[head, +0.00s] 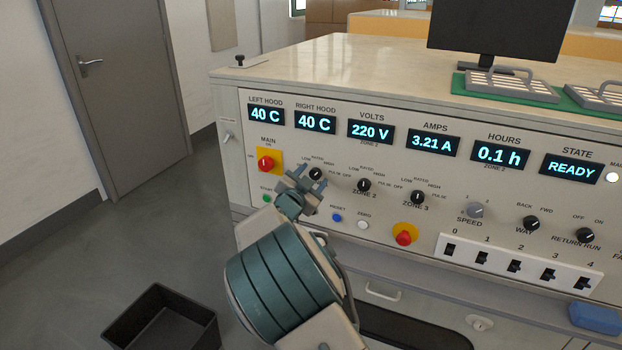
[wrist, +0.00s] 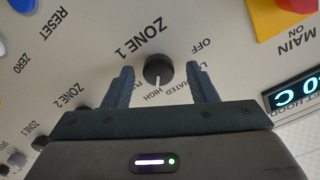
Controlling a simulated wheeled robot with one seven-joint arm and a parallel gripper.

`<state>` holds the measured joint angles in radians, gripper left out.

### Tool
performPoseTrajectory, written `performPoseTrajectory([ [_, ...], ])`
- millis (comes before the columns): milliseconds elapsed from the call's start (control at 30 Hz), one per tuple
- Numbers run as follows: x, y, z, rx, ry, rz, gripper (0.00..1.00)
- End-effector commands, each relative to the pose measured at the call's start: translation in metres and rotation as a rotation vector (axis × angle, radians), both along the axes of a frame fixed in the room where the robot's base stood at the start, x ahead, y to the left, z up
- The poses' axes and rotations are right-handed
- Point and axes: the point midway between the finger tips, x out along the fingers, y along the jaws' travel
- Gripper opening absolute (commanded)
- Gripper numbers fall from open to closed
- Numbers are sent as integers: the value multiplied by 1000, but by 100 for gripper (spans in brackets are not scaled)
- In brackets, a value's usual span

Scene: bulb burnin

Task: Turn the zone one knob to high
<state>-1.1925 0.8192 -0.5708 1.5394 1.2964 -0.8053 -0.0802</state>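The zone one knob (wrist: 158,69) is black and round, beside the ZONE 1 label on the panel. Its white pointer line points down in the wrist view, about at the HIGH mark, with the RATED mark to the right. In the head view the knob (head: 316,173) shows just beyond my fingers. My gripper (wrist: 157,74) is open, one finger on each side of the knob, with a visible gap on both sides. It also shows in the head view (head: 309,177), close to the panel. The wrist view is upside down, and my gripper body covers part of the lettering.
The zone two knob (head: 364,184) and zone three knob (head: 417,197) sit to the right. A red main switch (head: 266,163) is close on the left, and a red button on yellow (head: 404,236) is lower right. A black bin (head: 163,318) stands on the floor.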

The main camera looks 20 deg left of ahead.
Motion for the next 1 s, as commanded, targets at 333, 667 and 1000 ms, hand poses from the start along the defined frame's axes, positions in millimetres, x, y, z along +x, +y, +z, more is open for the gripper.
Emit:
performPoseTrajectory([
  [333, -19, 2, 0, 1, 1, 1, 52],
  [667, -93, 8, 0, 0, 1, 2, 52],
  [1000, -136, 11, 0, 0, 0, 0, 52],
])
